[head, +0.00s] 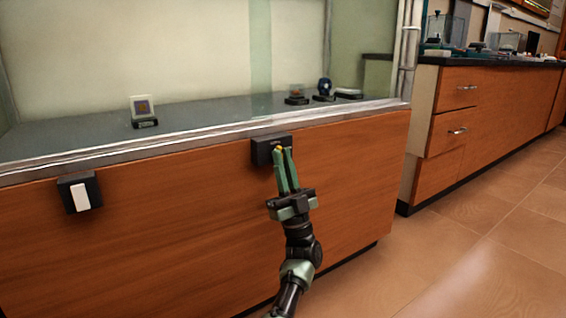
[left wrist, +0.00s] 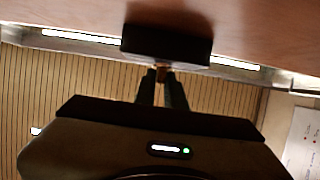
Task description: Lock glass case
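The glass case (head: 205,120) has a wooden front with a metal rim along the base of its glass. A small black lock box (head: 262,152) is fixed to the wooden front under the rim, and it also shows in the left wrist view (left wrist: 167,44). A small yellowish key-like piece (head: 279,148) sits at the box's face. My left gripper (head: 283,152) points up at the box, with its fingertips close together around this piece, which also shows in the left wrist view (left wrist: 162,70). My right gripper is in neither view.
A second black box with a white plate (head: 80,196) is on the case front at the left. Small exhibits, including a framed piece (head: 144,110), stand inside the case. A wooden drawer counter (head: 500,110) stands at the right. The tiled floor (head: 450,260) in front is clear.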

